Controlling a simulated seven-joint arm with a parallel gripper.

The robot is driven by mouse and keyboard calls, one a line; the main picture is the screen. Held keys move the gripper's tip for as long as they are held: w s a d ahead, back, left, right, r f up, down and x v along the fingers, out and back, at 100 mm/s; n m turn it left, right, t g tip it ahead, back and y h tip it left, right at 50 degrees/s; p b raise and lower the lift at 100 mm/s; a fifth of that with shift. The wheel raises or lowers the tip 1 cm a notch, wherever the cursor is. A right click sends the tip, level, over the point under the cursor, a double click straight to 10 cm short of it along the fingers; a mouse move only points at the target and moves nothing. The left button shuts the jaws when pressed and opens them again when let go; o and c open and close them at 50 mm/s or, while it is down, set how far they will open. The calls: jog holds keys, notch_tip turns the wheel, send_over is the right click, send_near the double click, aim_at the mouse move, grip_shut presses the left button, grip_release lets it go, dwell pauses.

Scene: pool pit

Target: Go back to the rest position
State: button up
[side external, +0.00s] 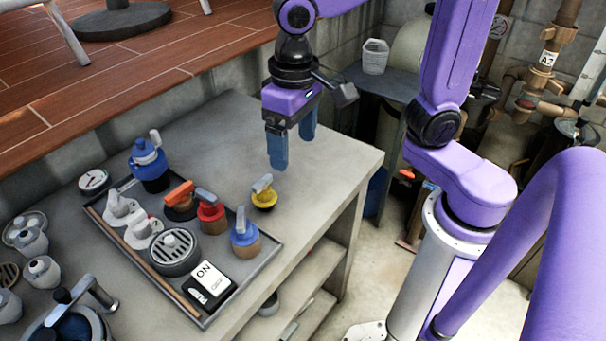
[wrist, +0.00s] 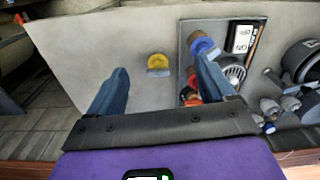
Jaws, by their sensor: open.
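My gripper (side external: 292,148) is open and empty above the bench, with its two blue fingers spread apart. A yellow valve knob (side external: 264,194) sits on the bench beside the tray, below and left of the gripper. It also shows in the wrist view (wrist: 158,64), just beyond and between the fingertips. One finger covers part of the tray's contents in the wrist view.
A grey tray (side external: 262,263) holds a red valve (side external: 210,208), an orange-handled valve (side external: 181,205), a blue valve (side external: 245,235) and an ON switch (side external: 208,282). The bench (side external: 325,160) is clear at right.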

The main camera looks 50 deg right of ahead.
jog(key=s+d+f+n, duration=0.4)
jog(key=s+d+n, duration=0.5)
jog(key=s+n, duration=0.2)
jog(key=shift+s+d+f, duration=0.3)
jog(key=shift+s+f, duration=0.05)
jog(key=shift+s, duration=0.45)
